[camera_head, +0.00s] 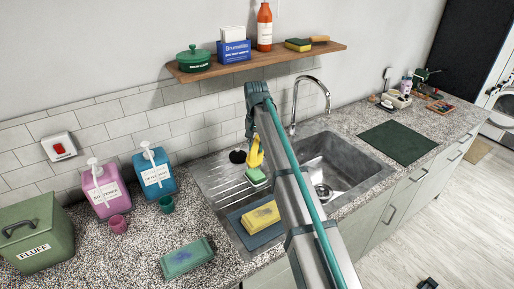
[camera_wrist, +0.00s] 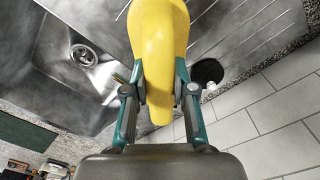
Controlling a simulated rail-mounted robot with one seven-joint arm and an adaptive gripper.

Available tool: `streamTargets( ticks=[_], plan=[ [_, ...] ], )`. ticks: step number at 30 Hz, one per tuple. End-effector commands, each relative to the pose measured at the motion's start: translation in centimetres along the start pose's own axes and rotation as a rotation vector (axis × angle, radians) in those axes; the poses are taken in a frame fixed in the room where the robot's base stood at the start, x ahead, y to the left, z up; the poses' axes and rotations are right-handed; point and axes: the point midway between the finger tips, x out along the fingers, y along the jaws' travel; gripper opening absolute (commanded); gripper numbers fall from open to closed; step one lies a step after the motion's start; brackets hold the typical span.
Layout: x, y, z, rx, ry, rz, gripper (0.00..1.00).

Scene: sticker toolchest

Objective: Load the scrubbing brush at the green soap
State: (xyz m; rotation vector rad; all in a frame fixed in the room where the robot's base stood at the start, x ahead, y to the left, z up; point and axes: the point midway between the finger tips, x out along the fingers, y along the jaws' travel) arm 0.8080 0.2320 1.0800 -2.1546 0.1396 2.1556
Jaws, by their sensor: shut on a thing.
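My gripper (camera_head: 254,137) is over the left part of the sink unit, shut on the yellow handle of the scrubbing brush (camera_head: 255,158). The brush hangs with its green and white head (camera_head: 256,177) low, above the drainboard; I cannot tell whether it touches. In the wrist view the yellow handle (camera_wrist: 157,50) sits between both fingers of my gripper (camera_wrist: 160,92) and hides what lies beyond it. A teal block-like dish (camera_head: 187,258) lies on the front counter. I cannot tell which is the green soap.
A yellow sponge (camera_head: 261,217) lies on a dark blue tray (camera_head: 238,218) beside the drainboard. The sink basin (camera_head: 345,163) and faucet (camera_head: 295,105) are to the right. Pink (camera_head: 106,190) and blue (camera_head: 155,175) pump bottles and a green FLUFF box (camera_head: 35,235) stand left. A black round thing (camera_head: 237,156) is behind the brush.

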Motion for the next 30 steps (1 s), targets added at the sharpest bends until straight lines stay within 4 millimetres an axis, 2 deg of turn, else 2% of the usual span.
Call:
streamTargets(
  ticks=[8,19,30],
  plan=[
    [1.8,0.0,-0.1,-0.001,0.0,0.0,0.0],
    [5.2,0.0,0.0,-0.001,0.0,0.0,0.0],
    [5.8,0.0,0.0,-0.001,0.0,0.0,0.0]
  ],
)
